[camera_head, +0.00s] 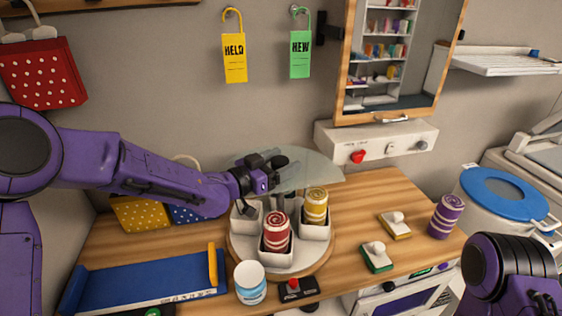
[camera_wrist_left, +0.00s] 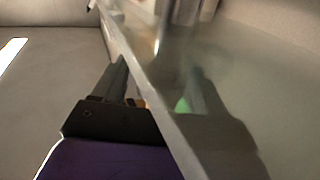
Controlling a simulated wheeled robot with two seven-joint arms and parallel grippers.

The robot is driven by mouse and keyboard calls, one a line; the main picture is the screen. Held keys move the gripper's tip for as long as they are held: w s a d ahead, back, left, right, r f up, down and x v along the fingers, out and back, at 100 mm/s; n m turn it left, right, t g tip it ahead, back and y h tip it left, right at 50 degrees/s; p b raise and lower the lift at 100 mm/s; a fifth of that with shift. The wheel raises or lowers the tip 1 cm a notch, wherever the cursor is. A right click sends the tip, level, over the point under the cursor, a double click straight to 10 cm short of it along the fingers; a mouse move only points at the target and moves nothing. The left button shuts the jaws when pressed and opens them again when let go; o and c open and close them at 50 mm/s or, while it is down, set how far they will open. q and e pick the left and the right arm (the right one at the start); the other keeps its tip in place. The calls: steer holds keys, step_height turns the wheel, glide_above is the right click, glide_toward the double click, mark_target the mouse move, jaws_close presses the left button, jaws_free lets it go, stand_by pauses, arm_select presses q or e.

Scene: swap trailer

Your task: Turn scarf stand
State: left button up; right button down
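The scarf stand is a round wooden turntable (camera_head: 317,262) with white cups on the wooden counter. A red-striped rolled scarf (camera_head: 276,232) stands in the front cup and a yellow-striped one (camera_head: 315,206) in the right cup. The left cup (camera_head: 246,220) looks empty; the back of the stand is partly hidden. My left gripper (camera_head: 268,186) is over the stand's back-left side, beside a translucent panel (camera_head: 318,168). In the left wrist view its fingers (camera_wrist_left: 160,85) are apart, one seen through a clear pane. My right gripper (camera_head: 541,299) is cut off at the lower right corner.
A white jar (camera_head: 250,283) and a small red-knobbed box (camera_head: 292,288) stand in front of the turntable. A blue tray (camera_head: 145,286) lies at left. A purple roll (camera_head: 446,216) and two small handled blocks (camera_head: 376,257) are at right. Yellow and green tags hang behind.

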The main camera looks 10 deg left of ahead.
arm_select(q)
steer(key=shift+w, duration=0.1)
steer(key=b+v, duration=0.3)
steer(key=v, duration=0.6)
steer(key=shift+s+a, duration=0.15)
steer(key=shift+s, duration=0.15)
steer(key=shift+s+a, duration=0.3)
steer(key=shift+s, duration=0.1)
steer(key=shift+w, duration=0.1)
